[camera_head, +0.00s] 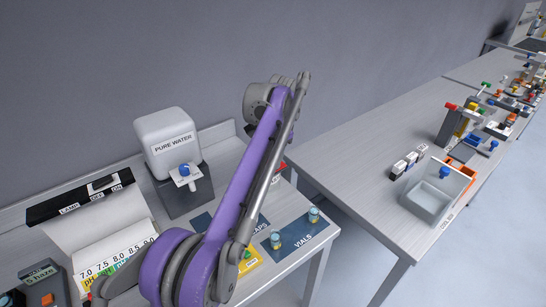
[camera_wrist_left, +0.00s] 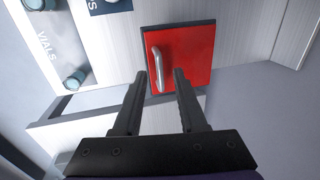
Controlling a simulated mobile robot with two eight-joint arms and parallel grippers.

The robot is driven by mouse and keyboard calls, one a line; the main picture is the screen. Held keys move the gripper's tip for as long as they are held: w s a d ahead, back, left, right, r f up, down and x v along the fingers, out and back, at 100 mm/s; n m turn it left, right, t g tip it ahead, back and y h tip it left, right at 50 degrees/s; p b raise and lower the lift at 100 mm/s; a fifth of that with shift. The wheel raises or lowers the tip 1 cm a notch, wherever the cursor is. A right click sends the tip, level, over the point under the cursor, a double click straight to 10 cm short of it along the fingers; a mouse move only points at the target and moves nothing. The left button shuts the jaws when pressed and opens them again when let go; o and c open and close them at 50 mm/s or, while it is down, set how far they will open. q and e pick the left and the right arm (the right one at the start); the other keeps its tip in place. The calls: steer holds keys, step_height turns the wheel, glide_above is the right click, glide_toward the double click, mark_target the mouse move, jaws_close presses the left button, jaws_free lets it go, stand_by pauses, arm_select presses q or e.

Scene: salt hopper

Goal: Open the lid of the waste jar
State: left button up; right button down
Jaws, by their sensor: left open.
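The waste jar's red lid (camera_wrist_left: 193,58) shows in the left wrist view as a flat red panel with a dark edge and a silver bar handle (camera_wrist_left: 156,68). It looks closed, and the jar body is mostly hidden beneath it. My left gripper (camera_wrist_left: 160,76) is open and empty, its two dark fingers pointing at the lid. The handle lies between the fingertips in the picture, close to the left finger; I cannot tell the depth gap. In the head view only a small red patch (camera_head: 282,165) shows behind my arm, and the left gripper is hidden there. My right gripper is not in view.
Vials (camera_head: 314,214) stand on a blue mat on the bench, right of my arm. A pure water tank (camera_head: 165,143) stands at the back left. A second table (camera_head: 350,165) with a grey tub (camera_head: 431,198) is at the right, across a gap.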

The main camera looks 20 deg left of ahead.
arm_select(q)
jaws_close()
stand_by(1.3)
